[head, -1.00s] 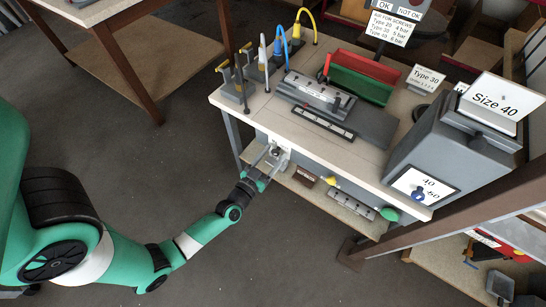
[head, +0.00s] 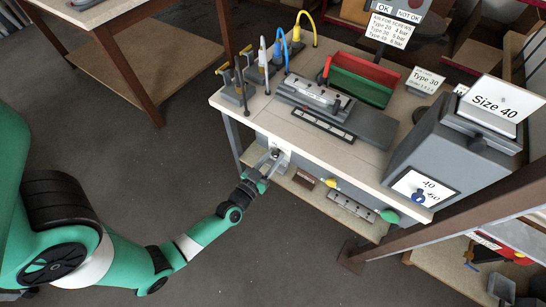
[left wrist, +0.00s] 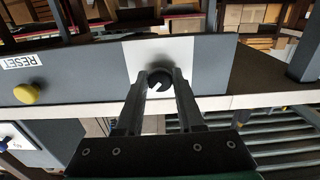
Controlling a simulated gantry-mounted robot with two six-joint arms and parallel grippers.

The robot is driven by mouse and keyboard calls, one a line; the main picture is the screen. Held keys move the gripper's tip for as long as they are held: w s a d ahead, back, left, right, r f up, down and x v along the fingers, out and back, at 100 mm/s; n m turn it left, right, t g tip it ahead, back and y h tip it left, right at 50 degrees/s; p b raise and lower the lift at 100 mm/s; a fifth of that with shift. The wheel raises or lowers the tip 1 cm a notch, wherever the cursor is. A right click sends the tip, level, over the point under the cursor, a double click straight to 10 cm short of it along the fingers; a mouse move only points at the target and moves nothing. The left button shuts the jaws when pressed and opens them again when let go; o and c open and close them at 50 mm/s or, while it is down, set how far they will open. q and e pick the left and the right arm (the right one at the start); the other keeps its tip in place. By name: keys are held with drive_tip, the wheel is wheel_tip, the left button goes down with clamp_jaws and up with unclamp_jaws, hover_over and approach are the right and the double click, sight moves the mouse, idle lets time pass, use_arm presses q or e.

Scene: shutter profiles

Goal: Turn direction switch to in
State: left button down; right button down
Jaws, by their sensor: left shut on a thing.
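The direction switch (left wrist: 158,88) is a black round knob on a white plate (left wrist: 181,52), on the grey front panel of the workbench. In the left wrist view it sits between my left gripper's fingertips (left wrist: 160,80), which are shut on it. In the head view my left gripper (head: 273,157) reaches the white plate (head: 283,153) under the bench's left front edge. There the fingers largely hide the knob, and I cannot read which way it is set. My right gripper is in neither view.
A yellow button (left wrist: 27,93) sits beside a RESET label on the same panel. A green button (head: 389,216) is farther right. A grey box (head: 455,150) with a blue dial (head: 418,197) stands on the bench's right. A lower shelf (head: 340,205) lies below the panel.

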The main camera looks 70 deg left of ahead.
use_arm(q)
drive_tip(key=shift+n, duration=0.3)
drive_tip(key=n, duration=0.8)
drive_tip(key=shift+d+b, duration=0.1)
drive_tip(key=shift+b, duration=0.2)
drive_tip(key=n, duration=0.5)
drive_tip(key=shift+b, duration=0.35)
drive_tip(key=n, duration=0.4)
drive_tip(key=shift+b, duration=0.3)
drive_tip(key=c, duration=0.5)
unclamp_jaws()
drive_tip(key=shift+c, duration=0.2)
